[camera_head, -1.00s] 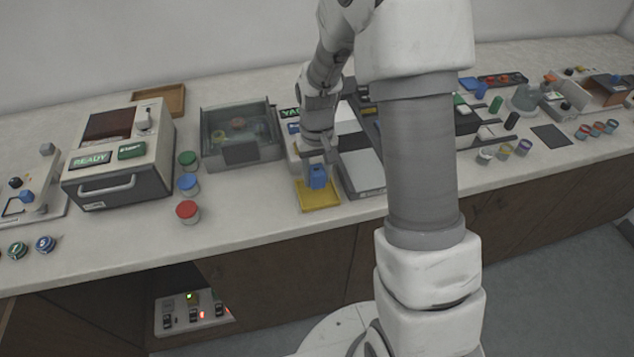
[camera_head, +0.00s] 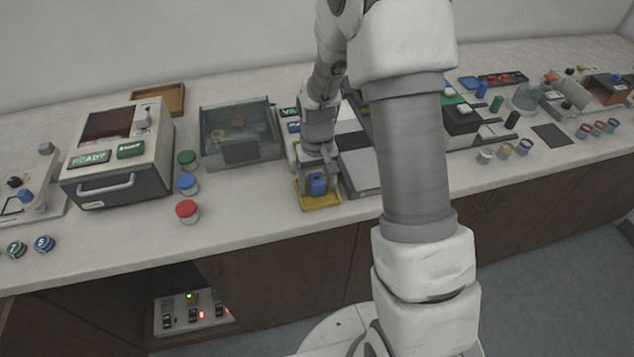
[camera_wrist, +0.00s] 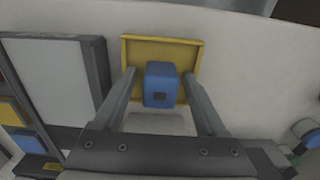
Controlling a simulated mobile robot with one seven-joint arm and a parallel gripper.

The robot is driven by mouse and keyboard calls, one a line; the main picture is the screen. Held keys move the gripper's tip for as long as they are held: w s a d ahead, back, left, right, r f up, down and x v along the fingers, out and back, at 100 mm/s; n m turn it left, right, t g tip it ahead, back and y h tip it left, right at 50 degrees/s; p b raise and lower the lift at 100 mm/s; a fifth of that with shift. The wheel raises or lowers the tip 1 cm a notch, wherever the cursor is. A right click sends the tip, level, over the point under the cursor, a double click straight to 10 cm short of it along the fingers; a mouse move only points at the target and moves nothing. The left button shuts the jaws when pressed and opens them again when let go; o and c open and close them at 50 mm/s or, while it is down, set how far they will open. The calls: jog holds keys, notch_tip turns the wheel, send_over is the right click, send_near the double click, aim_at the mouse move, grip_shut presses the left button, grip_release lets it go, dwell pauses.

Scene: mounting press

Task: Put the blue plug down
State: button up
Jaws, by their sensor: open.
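The blue plug (camera_head: 318,184) stands in the yellow tray (camera_head: 322,206) near the bench's front edge. My gripper (camera_head: 318,188) is low over the tray. In the wrist view my gripper (camera_wrist: 160,76) is open, with one finger on each side of the plug. A gap shows between the plug and each finger. The plug's underside is hidden.
A grey flat-topped device (camera_head: 363,172) stands close to the right of the tray. Bare bench lies between the jars and the tray.

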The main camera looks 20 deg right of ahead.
aim_at(317, 178)
jog(key=shift+r, duration=0.15)
notch_tip(317, 178, up, 11)
jog(key=shift+r+p, duration=0.15)
jog(key=shift+p, duration=0.45)
jog(key=s+r+t, duration=0.2)
jog(key=s+r, duration=0.5)
jog(key=r, duration=0.5)
jog(key=s+r+t, duration=0.3)
jog(key=s+r, duration=0.2)
jog(key=s, duration=0.8)
jog(key=shift+r+t, duration=0.15)
jog(key=shift+t, duration=0.15)
jog(key=shift+s, duration=0.15)
jog(key=c, duration=0.4)
jog(key=shift+s, duration=0.1)
